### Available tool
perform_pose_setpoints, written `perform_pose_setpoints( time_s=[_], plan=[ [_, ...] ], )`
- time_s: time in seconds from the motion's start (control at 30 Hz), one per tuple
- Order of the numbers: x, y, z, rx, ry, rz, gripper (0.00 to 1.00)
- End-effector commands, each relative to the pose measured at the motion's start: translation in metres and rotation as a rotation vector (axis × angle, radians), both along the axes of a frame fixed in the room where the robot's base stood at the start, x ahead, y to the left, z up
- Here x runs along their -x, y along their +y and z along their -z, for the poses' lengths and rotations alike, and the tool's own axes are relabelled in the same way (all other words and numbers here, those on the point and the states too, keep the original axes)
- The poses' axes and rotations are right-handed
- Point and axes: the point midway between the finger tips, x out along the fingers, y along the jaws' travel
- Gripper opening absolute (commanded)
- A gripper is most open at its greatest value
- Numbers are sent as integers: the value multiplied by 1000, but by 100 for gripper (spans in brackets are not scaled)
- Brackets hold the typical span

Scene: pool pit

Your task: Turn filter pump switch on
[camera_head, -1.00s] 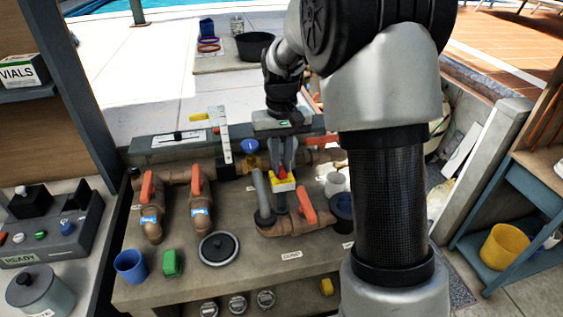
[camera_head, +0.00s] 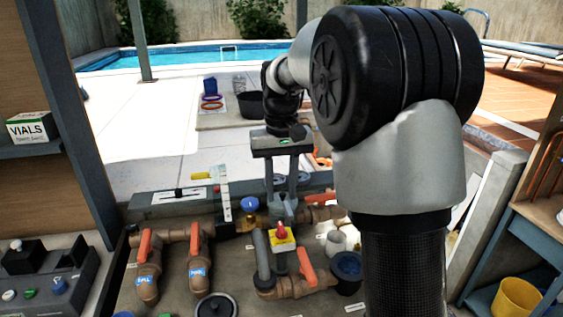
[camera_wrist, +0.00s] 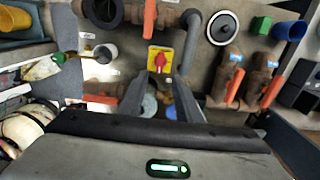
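The switch is a yellow square plate with a red rotary knob (camera_head: 282,236), among the pipes on the bench. It also shows whole in the wrist view (camera_wrist: 160,59), upper middle. My gripper (camera_head: 281,198) hangs above and behind the switch as the head camera sees it, fingers pointing down, apart and empty. In the wrist view its two fingers (camera_wrist: 158,97) stand apart with a gap below the switch in the picture, not touching the knob. Whether the knob's position is on or off cannot be read.
Orange-handled valves (camera_head: 146,250) stand left of the switch, and another orange handle (camera_head: 307,266) is close on its right. A grey curved pipe (camera_head: 262,255) is just left. A blue-knobbed valve (camera_head: 250,204) sits behind. A dark round cup (camera_head: 346,266) is at right.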

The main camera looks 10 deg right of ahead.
Motion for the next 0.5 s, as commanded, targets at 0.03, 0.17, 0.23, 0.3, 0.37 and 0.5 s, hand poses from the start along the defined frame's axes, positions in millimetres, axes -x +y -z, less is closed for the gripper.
perform_pose_setpoints(
  time_s=[0.03, 0.17, 0.23, 0.3, 0.37, 0.5],
  plan=[
    [-1, 0, -14, 0, -4, 0, 31],
    [-1, 0, -41, 0, -4, 0, 31],
    [-1, 0, -52, 0, -3, 1, 31],
    [0, 0, -61, 0, -2, 1, 31],
    [0, 0, -66, 0, -2, 1, 31],
    [0, 0, -71, 0, 0, 1, 31]
  ],
)
